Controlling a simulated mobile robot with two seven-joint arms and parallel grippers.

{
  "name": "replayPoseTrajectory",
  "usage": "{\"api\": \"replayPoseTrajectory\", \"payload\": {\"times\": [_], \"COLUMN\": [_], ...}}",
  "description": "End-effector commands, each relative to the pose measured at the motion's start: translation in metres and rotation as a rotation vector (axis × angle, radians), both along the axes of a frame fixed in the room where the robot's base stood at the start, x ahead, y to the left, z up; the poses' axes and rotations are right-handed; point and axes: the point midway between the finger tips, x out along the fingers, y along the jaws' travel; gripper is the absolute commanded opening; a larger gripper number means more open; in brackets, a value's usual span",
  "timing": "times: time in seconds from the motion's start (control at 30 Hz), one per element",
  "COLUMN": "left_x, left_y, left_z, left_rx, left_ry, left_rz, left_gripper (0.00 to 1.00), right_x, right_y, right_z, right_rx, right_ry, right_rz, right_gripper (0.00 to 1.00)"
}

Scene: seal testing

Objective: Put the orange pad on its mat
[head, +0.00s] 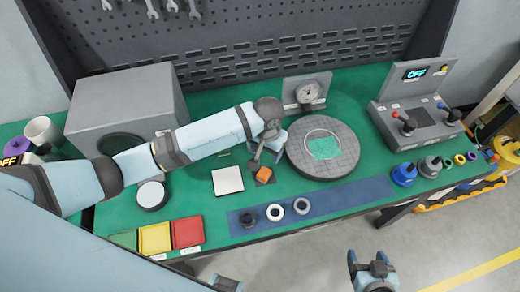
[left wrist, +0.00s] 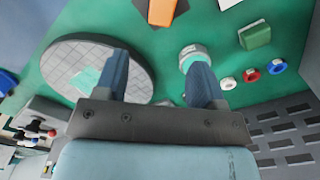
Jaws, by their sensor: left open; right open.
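The orange pad (head: 263,174) lies on a small dark square mat (head: 270,180), turned at an angle to it, between the white square and the round grey plate. It also shows at the top edge of the left wrist view (left wrist: 161,11), partly cut off, with the dark mat (left wrist: 143,7) beside and under it. My left gripper (head: 268,155) is open and empty just behind the pad, apart from it in the left wrist view (left wrist: 158,80). My right gripper (head: 367,260) is open and empty over the floor, in front of the table.
The round grey plate (head: 345,155) stands right of my left gripper, with a gauge (head: 307,93) behind it. A white square (head: 228,180) lies left of the pad. Several rings lie on the blue strip (head: 340,198) in front. Yellow (head: 155,238) and red (head: 187,232) squares lie front left.

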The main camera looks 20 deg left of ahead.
Motion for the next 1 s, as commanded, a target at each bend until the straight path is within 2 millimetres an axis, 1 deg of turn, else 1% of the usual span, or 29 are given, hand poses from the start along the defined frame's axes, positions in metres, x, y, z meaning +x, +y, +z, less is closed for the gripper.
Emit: {"api": "replayPoseTrajectory", "payload": {"times": [0.07,0.13,0.23,0.33,0.4,0.47,0.53,0.57,0.67,0.77,0.8,0.9,1.0], "left_x": [0.0,-0.002,-0.013,-0.031,-0.045,-0.057,-0.071,-0.077,-0.1,-0.125,-0.135,-0.158,-0.174], "left_y": [0.0,-0.002,-0.013,-0.03,-0.04,-0.044,-0.043,-0.041,-0.028,-0.005,0.005,0.027,0.044], "left_z": [0.002,-0.001,-0.013,-0.032,-0.044,-0.052,-0.06,-0.063,-0.07,-0.073,-0.073,-0.072,-0.07], "left_rx": [-0.001,-0.014,-0.077,-0.192,-0.28,-0.341,-0.394,-0.409,-0.428,-0.403,-0.383,-0.325,-0.276], "left_ry": [0.0,-0.005,-0.035,-0.108,-0.188,-0.268,-0.367,-0.409,-0.559,-0.701,-0.751,-0.851,-0.917], "left_rz": [0.0,-0.003,-0.018,-0.038,-0.046,-0.046,-0.042,-0.039,-0.028,-0.023,-0.025,-0.036,-0.052], "left_gripper": [0.63,0.63,0.63,0.63,0.63,0.63,0.63,0.63,0.63,0.63,0.63,0.63,0.63], "right_x": [0.0,0.0,0.0,0.0,0.0,0.0,0.0,0.0,0.0,0.0,0.0,0.001,0.001], "right_y": [0.0,0.0,0.0,0.0,0.0,0.0,0.001,0.001,0.001,0.0,0.001,0.0,0.0], "right_z": [0.0,0.0,0.0,0.0,0.0,0.001,0.001,0.001,0.001,0.001,0.001,0.001,0.001], "right_rx": [0.0,0.0,0.0,0.001,0.001,0.001,0.001,0.001,0.0,0.0,0.0,0.0,0.0], "right_ry": [0.0,0.0,0.0,0.0,-0.001,-0.001,-0.001,-0.001,-0.001,-0.002,-0.002,-0.002,-0.002], "right_rz": [0.0,0.0,0.0,0.001,0.001,0.001,0.001,0.001,0.001,0.001,0.001,0.001,0.001], "right_gripper": [0.72,0.72,0.72,0.72,0.72,0.72,0.72,0.72,0.72,0.72,0.72,0.72,0.72]}}
